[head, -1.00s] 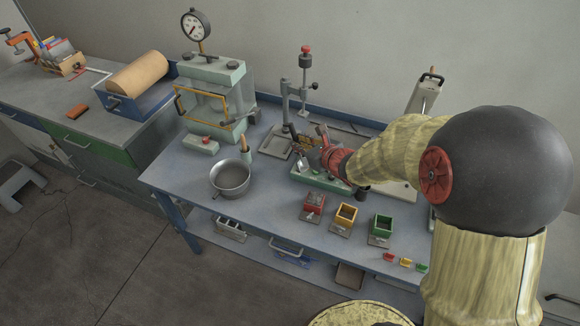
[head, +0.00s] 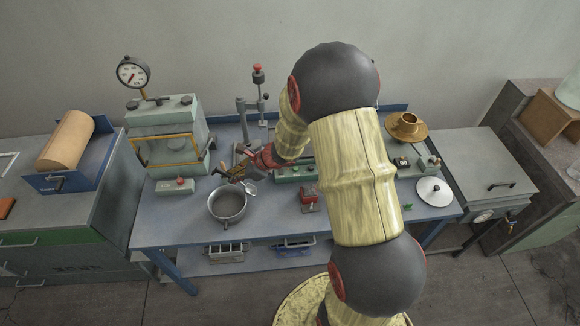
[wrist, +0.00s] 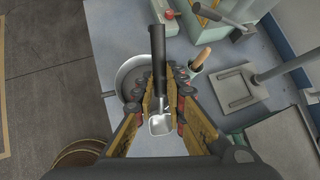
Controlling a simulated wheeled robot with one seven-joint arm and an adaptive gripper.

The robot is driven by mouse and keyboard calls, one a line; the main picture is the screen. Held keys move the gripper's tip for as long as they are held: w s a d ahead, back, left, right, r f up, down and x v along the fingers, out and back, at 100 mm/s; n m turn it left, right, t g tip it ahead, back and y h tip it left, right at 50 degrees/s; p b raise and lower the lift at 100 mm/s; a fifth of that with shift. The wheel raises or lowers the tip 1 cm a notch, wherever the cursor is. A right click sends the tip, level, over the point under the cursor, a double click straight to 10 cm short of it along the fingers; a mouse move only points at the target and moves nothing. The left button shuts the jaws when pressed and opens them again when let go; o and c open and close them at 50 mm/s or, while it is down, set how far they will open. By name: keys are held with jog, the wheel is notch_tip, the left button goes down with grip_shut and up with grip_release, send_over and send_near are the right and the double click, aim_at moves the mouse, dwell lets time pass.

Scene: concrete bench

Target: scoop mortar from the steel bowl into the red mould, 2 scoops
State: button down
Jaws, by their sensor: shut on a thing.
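My gripper (head: 236,173) is shut on a scoop with a black handle (wrist: 157,55) and a pale metal pan (wrist: 160,125). In the head view the scoop pan (head: 250,188) hangs at the bowl's back right, above or close to the rim; I cannot tell if it touches. The pan shows no clear mortar. The steel bowl (head: 228,207) stands on the blue bench with grey matter inside; it is partly hidden by my gripper in the wrist view (wrist: 126,82). The red mould (head: 308,196) stands right of the bowl, beside my arm.
A press with a dial gauge (head: 168,135) stands behind the bowl. A wooden-handled tool (wrist: 201,58) stands near the bowl. A stand with a flat base (wrist: 236,92) is beyond it. My arm hides the bench right of the red mould.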

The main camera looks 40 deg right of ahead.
jog(key=s+d+f+n+g+h+p, duration=0.1)
jog(key=s+d+n+g+p, duration=0.1)
jog(key=s+d+n+p, duration=0.2)
jog(key=s+d+f+n+g+h+p, duration=0.1)
jog(key=s+d+n+p, duration=0.4)
jog(key=d+p, duration=0.7)
jog(key=s+g+h, duration=0.1)
jog(key=s+g, duration=0.1)
jog(key=shift+s+h, duration=0.3)
jog(key=shift+s, duration=0.05)
jog(key=shift+d, duration=0.1)
